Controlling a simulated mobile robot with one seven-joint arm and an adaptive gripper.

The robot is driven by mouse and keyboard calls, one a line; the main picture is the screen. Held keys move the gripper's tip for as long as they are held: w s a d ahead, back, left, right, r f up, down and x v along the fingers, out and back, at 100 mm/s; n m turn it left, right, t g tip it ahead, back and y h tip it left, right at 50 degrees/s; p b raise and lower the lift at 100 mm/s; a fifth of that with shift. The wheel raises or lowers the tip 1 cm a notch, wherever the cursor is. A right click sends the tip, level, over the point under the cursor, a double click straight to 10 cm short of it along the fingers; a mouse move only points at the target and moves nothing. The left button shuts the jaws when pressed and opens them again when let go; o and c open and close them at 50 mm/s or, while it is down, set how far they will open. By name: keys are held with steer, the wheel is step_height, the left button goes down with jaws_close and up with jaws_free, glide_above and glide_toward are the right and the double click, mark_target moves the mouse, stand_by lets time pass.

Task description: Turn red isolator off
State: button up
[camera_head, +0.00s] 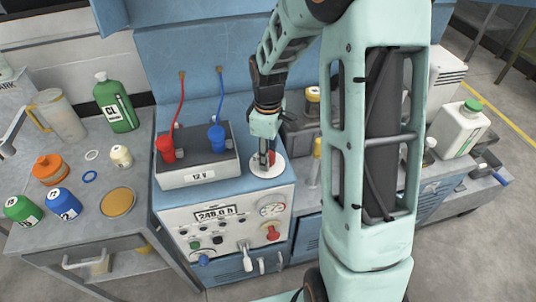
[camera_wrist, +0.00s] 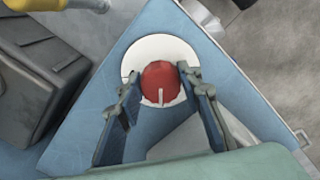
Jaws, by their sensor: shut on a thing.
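The red isolator (camera_wrist: 160,82) is a round red knob with a pale pointer line, set on a white disc (camera_wrist: 147,49) on a blue top. In the wrist view its pointer line runs roughly up and down the picture. My gripper (camera_wrist: 161,84) is shut on the knob, with one finger on each side. In the head view my gripper (camera_head: 266,158) points down at the white disc on the cabinet's top right corner. The knob is mostly hidden there by the fingers.
A battery box marked 12 V (camera_head: 197,172) with red and blue terminals stands left of my gripper. The cabinet front (camera_head: 228,240) carries a display, a gauge and switches. Bottles and caps cover the left bench (camera_head: 75,232). A yellow-handled thing (camera_wrist: 35,4) lies near the wrist view's upper left.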

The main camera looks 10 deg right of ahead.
steer(key=shift+w+n, duration=0.1)
steer(key=shift+n, duration=0.4)
steer(key=o, duration=1.2)
steer(key=shift+c, duration=0.2)
step_height(320, 180, up, 12)
